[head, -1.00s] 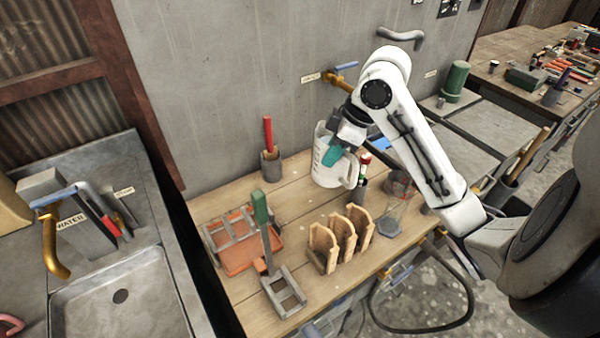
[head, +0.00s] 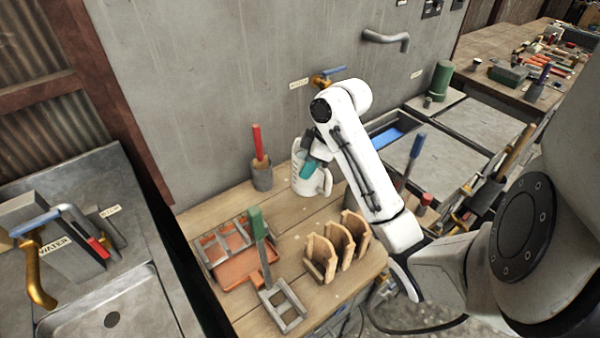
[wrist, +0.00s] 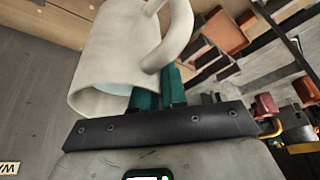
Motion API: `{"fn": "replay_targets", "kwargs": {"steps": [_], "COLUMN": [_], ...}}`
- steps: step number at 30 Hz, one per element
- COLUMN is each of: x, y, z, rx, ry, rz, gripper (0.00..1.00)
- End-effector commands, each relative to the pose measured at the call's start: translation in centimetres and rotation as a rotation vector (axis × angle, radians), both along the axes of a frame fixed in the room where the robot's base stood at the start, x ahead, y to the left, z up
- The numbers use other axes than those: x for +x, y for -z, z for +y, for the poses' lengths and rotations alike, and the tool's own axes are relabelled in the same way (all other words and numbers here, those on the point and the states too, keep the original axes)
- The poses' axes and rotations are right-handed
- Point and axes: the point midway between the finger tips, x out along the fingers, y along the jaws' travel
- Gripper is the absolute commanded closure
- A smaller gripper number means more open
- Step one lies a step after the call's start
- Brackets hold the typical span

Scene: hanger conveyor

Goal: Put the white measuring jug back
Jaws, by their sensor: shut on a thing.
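The white measuring jug (head: 303,181) is at the back of the wooden table, near the grey wall. It looks upright in the head view, its handle toward the right. My gripper (head: 312,165) is at the jug's upper part with its green fingers shut on it. In the wrist view the white jug (wrist: 115,65) fills the upper left, with its open mouth toward the camera. The green fingers of my gripper (wrist: 160,88) meet the jug beside the handle. I cannot tell whether the jug's base touches the table.
A dark pot with a red-handled tool (head: 260,172) stands left of the jug. An orange tray (head: 240,265), a green-handled tool in a grey frame (head: 258,230) and a wooden rack (head: 338,245) stand toward the front. A tap (head: 325,78) is on the wall above.

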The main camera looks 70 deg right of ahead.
Motion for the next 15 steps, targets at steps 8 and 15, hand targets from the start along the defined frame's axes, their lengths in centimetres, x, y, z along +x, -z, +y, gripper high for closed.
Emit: {"fn": "replay_targets", "kwargs": {"steps": [8, 15], "x": [1.6, 3.3], "y": [1.7, 4.1], "z": [-2.2, -4.7], "rx": [-0.005, -0.003], "ry": [-0.002, -0.002], "rz": [-0.001, -0.003], "gripper": [1.00, 1.00]}}
